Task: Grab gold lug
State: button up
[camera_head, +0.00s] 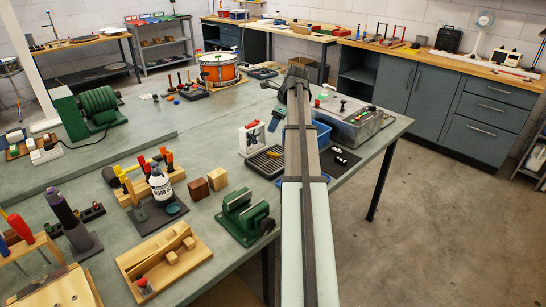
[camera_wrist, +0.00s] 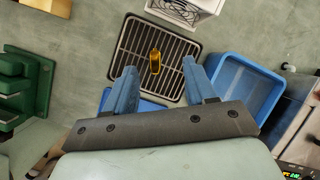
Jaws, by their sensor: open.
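The gold lug (camera_wrist: 155,62) stands out as a small yellow-gold piece on a black slatted tray (camera_wrist: 128,38) in the wrist view. My gripper (camera_wrist: 159,66) is open, with one blue finger to the left of the lug and one to the right in the picture. The fingers look apart from the lug, and nothing is between them in contact. I cannot tell how high they are above the tray. In the head view the slatted tray (camera_head: 255,164) lies left of my arm, and one blue finger (camera_head: 277,120) shows beyond it.
A blue bin (camera_wrist: 240,92) stands right of the tray, and a white box with a grille (camera_wrist: 185,10) stands behind it. A green vise (camera_head: 242,215) sits nearer on the bench. A grey case (camera_head: 352,125) lies right of my arm.

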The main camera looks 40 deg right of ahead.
aim_at(273, 154)
jog(key=s+d+f+m, duration=0.2)
jog(key=s, duration=0.3)
jog(key=shift+g+y, duration=0.3)
jog(key=shift+y, duration=0.1)
jog(key=x, duration=1.3)
jog(key=shift+w+r, duration=0.2)
jog(key=shift+w, duration=0.15)
grip_shut()
